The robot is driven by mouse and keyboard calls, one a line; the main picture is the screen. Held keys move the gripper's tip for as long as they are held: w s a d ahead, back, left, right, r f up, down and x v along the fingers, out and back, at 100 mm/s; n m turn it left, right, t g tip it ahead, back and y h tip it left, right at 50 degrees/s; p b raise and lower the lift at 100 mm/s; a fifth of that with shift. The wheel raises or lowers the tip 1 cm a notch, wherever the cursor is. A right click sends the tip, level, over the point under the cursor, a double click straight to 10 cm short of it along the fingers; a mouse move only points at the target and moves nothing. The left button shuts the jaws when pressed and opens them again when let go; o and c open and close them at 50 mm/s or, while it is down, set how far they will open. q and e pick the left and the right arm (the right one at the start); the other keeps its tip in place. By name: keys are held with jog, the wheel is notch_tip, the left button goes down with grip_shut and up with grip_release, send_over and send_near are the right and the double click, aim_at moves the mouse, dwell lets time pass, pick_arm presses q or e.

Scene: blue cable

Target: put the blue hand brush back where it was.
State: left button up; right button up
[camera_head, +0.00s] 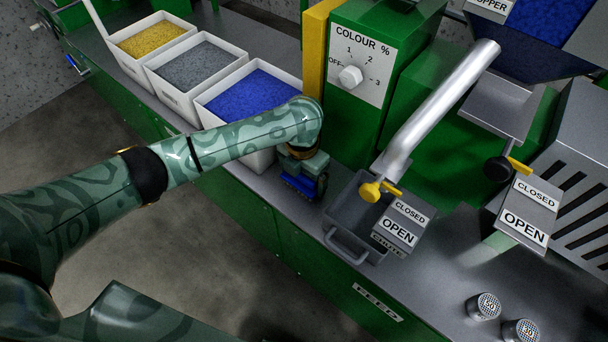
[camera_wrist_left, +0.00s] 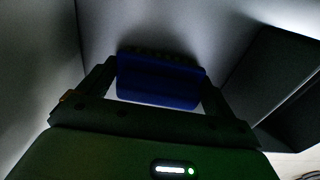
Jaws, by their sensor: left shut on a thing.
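The blue hand brush (camera_head: 299,186) is in my left gripper (camera_head: 305,172), in front of the machine's green control box. In the left wrist view the brush (camera_wrist_left: 160,80) is a blue block with a dark row along its top edge. The two fingers of my left gripper (camera_wrist_left: 158,92) are shut on its ends. The brush is close to the grey worktop between the blue-filled bin and the dark grey tray. I cannot tell whether it touches the worktop. My right gripper is not in view.
White bins with yellow, grey and blue granules (camera_head: 254,92) stand along the back left. A grey handled tray (camera_head: 347,237) sits right of the brush, under a metal pipe (camera_head: 440,105) with a yellow lever. Two round metal-topped items (camera_head: 484,306) stand at the lower right.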

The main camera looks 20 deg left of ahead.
pick_arm(q)
jog(key=shift+s+r, duration=0.1)
jog(key=shift+r, duration=0.05)
jog(key=o, duration=0.7)
jog(key=shift+f, duration=0.2)
jog(key=shift+r, duration=0.15)
notch_tip(320, 180, up, 12)
jog(key=p, duration=0.6)
jog(key=shift+r, duration=0.1)
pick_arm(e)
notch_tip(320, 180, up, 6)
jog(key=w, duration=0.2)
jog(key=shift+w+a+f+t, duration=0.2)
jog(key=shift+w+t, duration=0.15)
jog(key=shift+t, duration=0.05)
